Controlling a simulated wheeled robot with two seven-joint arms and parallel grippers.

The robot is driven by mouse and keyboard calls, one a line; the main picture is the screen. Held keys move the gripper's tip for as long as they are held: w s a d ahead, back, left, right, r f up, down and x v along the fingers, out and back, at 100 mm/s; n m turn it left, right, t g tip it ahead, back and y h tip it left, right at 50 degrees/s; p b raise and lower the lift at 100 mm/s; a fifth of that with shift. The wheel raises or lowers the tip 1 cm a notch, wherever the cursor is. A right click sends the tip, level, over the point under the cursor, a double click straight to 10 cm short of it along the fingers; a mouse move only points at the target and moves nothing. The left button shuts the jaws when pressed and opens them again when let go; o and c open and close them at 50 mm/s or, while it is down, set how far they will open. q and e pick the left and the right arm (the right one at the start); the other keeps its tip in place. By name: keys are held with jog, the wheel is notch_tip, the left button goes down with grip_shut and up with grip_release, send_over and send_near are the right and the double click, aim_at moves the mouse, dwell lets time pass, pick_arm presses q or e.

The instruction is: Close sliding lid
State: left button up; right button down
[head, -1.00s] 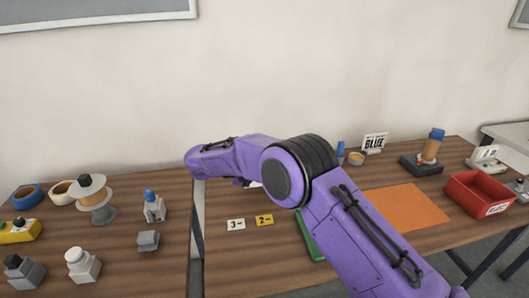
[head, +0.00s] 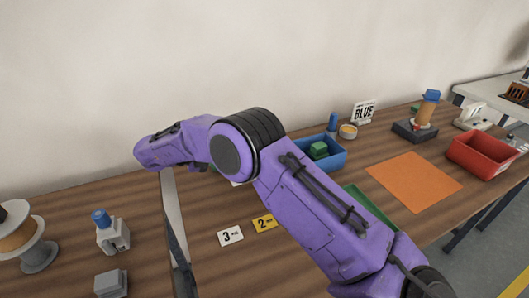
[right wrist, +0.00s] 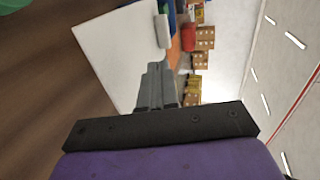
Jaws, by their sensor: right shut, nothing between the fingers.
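I cannot clearly make out a sliding lid. In the right wrist view, a large flat white panel (right wrist: 112,55) lies beyond the fingers, with a pale raised block (right wrist: 162,31) near its right edge; this may be the lid and its handle. My right gripper (right wrist: 155,68) is shut and empty, its grey fingertips in front of the panel; I cannot tell whether they touch it. In the head view my purple right arm crosses the middle and hides its gripper and most of a small whitish thing behind it. My left gripper is not in view.
A blue tray (head: 341,158) holds a green block (head: 319,150). Number cards 3 (head: 230,236) and 2 (head: 265,223) lie near the front.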

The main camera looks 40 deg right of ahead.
jog(key=p+x, duration=0.1)
jog(key=x, duration=0.3)
jog(key=p+x, duration=0.2)
jog(key=x, duration=0.3)
jog(key=r+p+x, duration=0.1)
jog(key=x, duration=0.3)
jog(key=shift+s+d+r+p, duration=0.1)
jog(key=shift+d+p, duration=0.25)
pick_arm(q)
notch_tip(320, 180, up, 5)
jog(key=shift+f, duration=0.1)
